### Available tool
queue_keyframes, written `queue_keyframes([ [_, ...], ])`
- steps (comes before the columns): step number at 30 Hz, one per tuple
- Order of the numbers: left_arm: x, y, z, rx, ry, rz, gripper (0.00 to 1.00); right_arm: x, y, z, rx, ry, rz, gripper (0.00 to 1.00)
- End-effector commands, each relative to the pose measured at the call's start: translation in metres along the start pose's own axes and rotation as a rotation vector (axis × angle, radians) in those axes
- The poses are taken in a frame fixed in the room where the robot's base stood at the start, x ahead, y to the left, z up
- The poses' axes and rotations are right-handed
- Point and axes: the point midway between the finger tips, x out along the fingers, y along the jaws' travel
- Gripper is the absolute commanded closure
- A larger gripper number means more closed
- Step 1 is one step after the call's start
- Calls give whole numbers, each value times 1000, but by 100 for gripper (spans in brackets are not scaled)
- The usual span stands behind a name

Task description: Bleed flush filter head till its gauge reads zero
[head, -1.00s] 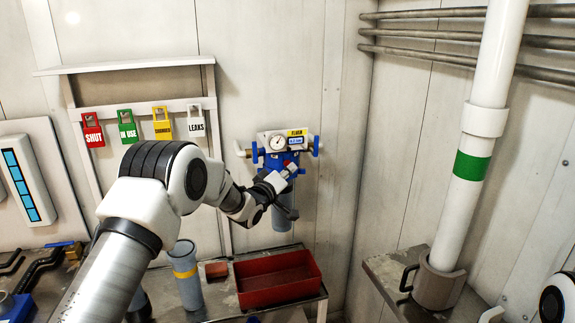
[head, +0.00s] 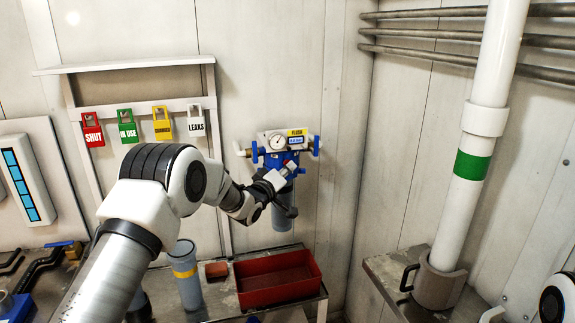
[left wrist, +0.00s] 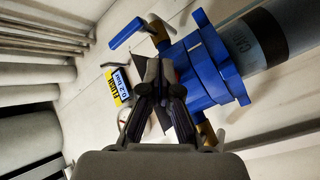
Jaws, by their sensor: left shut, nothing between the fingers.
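The flush filter head (head: 273,158) is a blue block on the back wall with a grey-blue bowl (head: 283,219) below it. Its round white gauge (head: 278,142) faces me; the needle is too small to read. Beside it is a yellow FLUSH label with a blue display (head: 295,140); in the left wrist view the display (left wrist: 121,78) seems to read 0.2 bar. Blue handles (head: 316,146) stick out at the sides. My left gripper (head: 290,168) is shut and empty at the head's front, beside a small red part. The left wrist view shows its closed fingertips (left wrist: 162,72) by the blue body; contact is unclear.
A red bin (head: 266,296) and a grey cylinder with a yellow band (head: 185,273) stand on the bench below. Coloured tags, including SHUT (head: 93,130), hang on a rack at left. A white pipe with a green band (head: 455,210) stands at right.

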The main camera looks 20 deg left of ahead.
Motion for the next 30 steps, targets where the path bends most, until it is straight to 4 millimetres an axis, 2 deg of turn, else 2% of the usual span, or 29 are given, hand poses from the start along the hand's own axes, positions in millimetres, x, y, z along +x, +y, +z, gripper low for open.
queue_keyframes([
  [30, 7, -5, -5, -1, 1, 0, 100, 1, 0, 0, 0, 0, 0, 60],
])
